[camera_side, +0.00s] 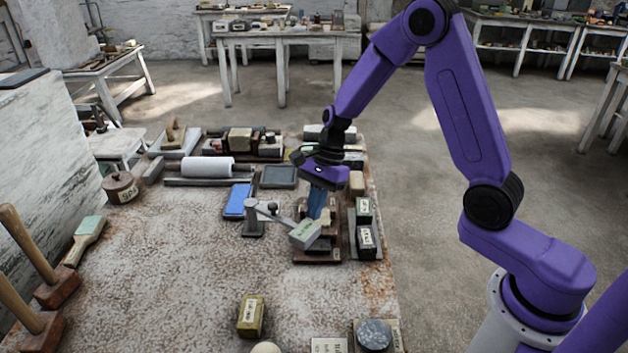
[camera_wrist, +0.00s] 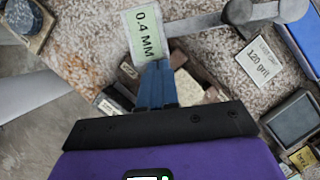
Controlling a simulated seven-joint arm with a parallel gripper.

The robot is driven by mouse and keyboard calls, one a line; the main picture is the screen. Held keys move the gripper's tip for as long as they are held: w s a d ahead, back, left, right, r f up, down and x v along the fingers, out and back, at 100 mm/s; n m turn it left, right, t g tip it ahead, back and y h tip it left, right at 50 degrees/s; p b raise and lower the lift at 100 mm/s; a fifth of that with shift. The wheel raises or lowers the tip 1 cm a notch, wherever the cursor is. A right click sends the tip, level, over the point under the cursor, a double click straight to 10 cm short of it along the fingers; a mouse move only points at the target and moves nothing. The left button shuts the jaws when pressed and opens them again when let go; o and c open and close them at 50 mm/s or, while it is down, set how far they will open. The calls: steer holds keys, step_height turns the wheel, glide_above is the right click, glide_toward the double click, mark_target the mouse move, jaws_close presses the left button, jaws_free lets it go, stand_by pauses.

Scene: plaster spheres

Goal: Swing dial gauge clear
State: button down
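The dial gauge stands on the worktop with a grey post (camera_side: 252,222) and a jointed swing arm (camera_side: 278,214). The arm ends in a pale block marked 0.4 MM (camera_side: 304,234), over a dark brown stand (camera_side: 318,254). In the wrist view the label (camera_wrist: 145,32) is at the top, with the grey swing arm (camera_wrist: 200,23) running right from it. My gripper (camera_side: 317,214) points down just behind the block. Its blue fingers (camera_wrist: 155,66) are together, with their tips at the label's lower edge. I cannot tell whether they touch it.
Dark labelled blocks (camera_side: 365,238) stand close right of the stand. A blue box (camera_side: 237,201) lies behind the post, and a white roll (camera_side: 208,167) lies farther back. A yellowish block (camera_side: 251,315) is in front. The worktop left of the post is mostly clear.

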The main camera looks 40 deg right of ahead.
steer(key=a+m, duration=0.2)
steer(key=s+a+m+t, duration=0.1)
steer(key=a, duration=0.2)
steer(key=s+a+m+t, duration=0.1)
steer(key=a+m, duration=0.1)
steer(key=shift+a+m, duration=0.3)
steer(key=shift+a, duration=0.05)
steer(key=w+a+m+t, duration=0.1)
steer(key=a+m, duration=0.1)
steer(key=a, duration=0.5)
steer(key=shift+w+a+m+h, duration=0.25)
steer(key=shift+w+m+h, duration=0.05)
steer(key=shift+w, duration=0.1)
steer(key=shift+a+r, duration=0.1)
step_height(320, 180, up, 9)
glide_above(296, 237)
steer(key=s+a, duration=0.2)
steer(key=s, duration=0.2)
steer(key=shift+w+d, duration=0.1)
steer(key=shift+w, duration=0.1)
